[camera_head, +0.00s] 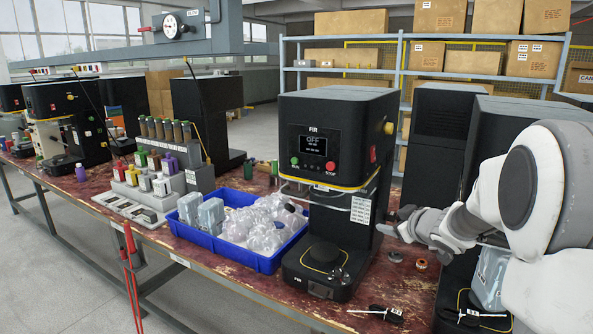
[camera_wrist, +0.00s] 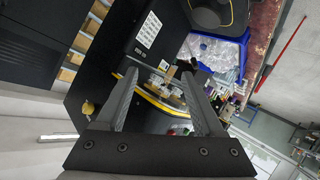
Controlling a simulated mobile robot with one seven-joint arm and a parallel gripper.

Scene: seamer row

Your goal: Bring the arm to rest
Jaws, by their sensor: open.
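My arm reaches in from the right in the head view, white and grey, with its gripper (camera_head: 392,232) pointing left beside the black seamer (camera_head: 338,128) marked FIR. In the wrist view my gripper (camera_wrist: 158,82) shows two dark fingers spread apart. Nothing is between them, so it is open and empty. The side of the black seamer (camera_wrist: 148,48) with a white label and a yellow line lies beyond the fingers. The seamer's screen reads OFF. The exact gap between my gripper and the seamer cannot be told.
A blue bin (camera_head: 262,262) of clear plastic pieces stands left of the seamer. A grey stepped rack (camera_head: 150,185) with coloured parts stands farther left. Small round parts (camera_head: 421,264) and a black tool (camera_head: 385,314) lie on the worn red bench. Another black machine (camera_head: 436,140) stands behind my arm.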

